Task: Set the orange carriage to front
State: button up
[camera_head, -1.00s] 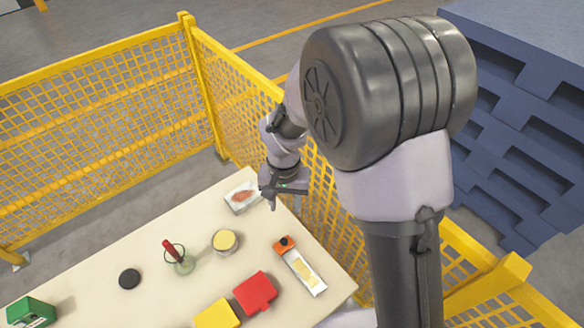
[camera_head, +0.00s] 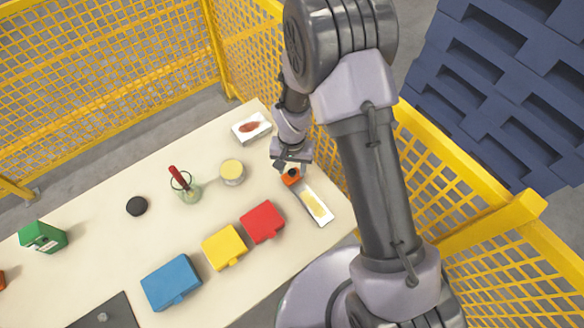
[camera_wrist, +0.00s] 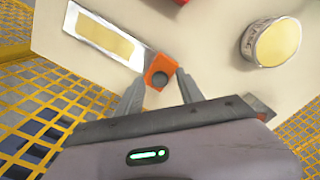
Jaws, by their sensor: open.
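The orange carriage (camera_head: 292,176) with a dark round knob sits at the far end of a pale rail plate (camera_head: 316,205) with a yellowish strip, near the table's right edge. In the wrist view the carriage (camera_wrist: 160,71) lies at the end of the plate (camera_wrist: 103,40). My gripper (camera_head: 291,164) is right at the carriage in the head view and partly covers it. In the wrist view my gripper (camera_wrist: 159,82) is open, one finger to each side of the carriage and its knob. I cannot tell whether the fingers touch it.
A white tray with a reddish item (camera_head: 252,127) and a yellow-topped can (camera_head: 232,171) stand close by. Red (camera_head: 262,222), yellow (camera_head: 224,247) and blue (camera_head: 171,282) boxes line the front. A yellow mesh fence (camera_head: 420,165) runs close along the right side.

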grip_shut()
dwell(1.4)
